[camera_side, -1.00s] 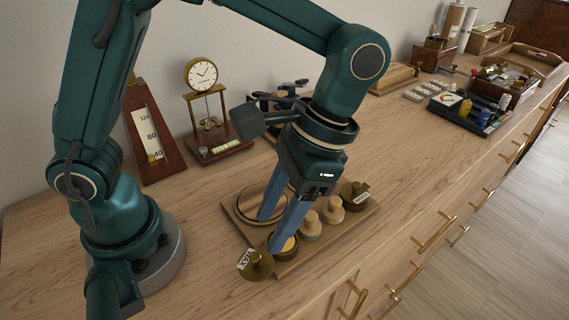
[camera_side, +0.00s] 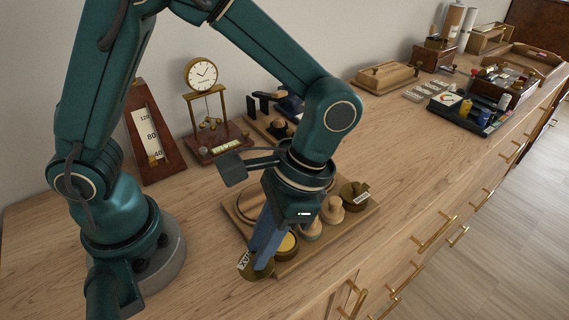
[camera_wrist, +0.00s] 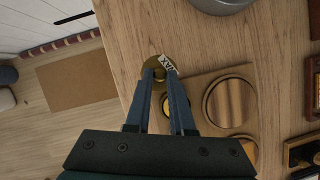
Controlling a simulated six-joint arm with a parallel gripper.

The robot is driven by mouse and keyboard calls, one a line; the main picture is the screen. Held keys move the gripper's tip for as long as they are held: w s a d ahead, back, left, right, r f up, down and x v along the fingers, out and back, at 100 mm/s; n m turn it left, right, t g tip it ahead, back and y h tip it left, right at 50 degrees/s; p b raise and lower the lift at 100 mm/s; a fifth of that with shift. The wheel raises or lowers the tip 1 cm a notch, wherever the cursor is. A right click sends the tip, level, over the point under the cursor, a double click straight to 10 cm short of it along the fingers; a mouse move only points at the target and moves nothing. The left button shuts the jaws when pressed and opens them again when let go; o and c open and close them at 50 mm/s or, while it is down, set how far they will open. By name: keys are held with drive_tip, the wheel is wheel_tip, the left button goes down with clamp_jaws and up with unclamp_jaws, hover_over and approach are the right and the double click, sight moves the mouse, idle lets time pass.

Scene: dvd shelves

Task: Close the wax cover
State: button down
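The wax cover (camera_side: 262,271), a round brass lid with a knob and a "WAX" label, is swung out beside the wax pot. The yellow wax (camera_side: 287,243) in the pot is uncovered, at the front left of the tray. My gripper (camera_side: 262,262) is down at the cover, its blue fingers hiding part of it. In the wrist view the cover (camera_wrist: 157,62) lies under the fingertips. The fingers (camera_wrist: 161,74) stand apart, one on each side of the cover's middle. I cannot tell whether they touch its knob.
The wooden tray (camera_side: 318,248) also holds a large round wooden lid (camera_wrist: 231,101), wooden knobs (camera_side: 333,207) and another labelled brass cover (camera_side: 355,194). A clock (camera_side: 201,76) and a metronome-like wooden stand (camera_side: 152,135) are behind. The counter's front edge is close to the cover.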

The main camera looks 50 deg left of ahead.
drive_tip(key=shift+n, duration=0.3)
drive_tip(key=n, duration=0.2)
drive_tip(key=n+h, duration=0.1)
drive_tip(key=w+n+h, duration=0.1)
drive_tip(key=n, duration=0.1)
drive_tip(key=shift+d+n, duration=0.3)
drive_tip(key=n+h, duration=0.1)
drive_tip(key=n, duration=0.1)
drive_tip(key=w+n+h, duration=0.1)
drive_tip(key=n, duration=0.2)
drive_tip(key=shift+w+t, duration=0.1)
drive_tip(key=shift+t, duration=0.2)
drive_tip(key=n, duration=0.2)
drive_tip(key=n+t+h, duration=0.1)
drive_tip(key=n, duration=0.1)
drive_tip(key=w+n, duration=0.1)
drive_tip(key=shift+a+n+t+h, duration=0.2)
drive_tip(key=shift+n+t+h, duration=0.1)
drive_tip(key=shift+n+t, duration=0.1)
drive_tip(key=n, duration=0.2)
drive_tip(key=n+t, duration=0.1)
drive_tip(key=n, duration=0.1)
drive_tip(key=a+n+t, duration=0.1)
drive_tip(key=n, duration=0.1)
drive_tip(key=shift+w, duration=0.35)
drive_tip(key=c, duration=0.8)
unclamp_jaws()
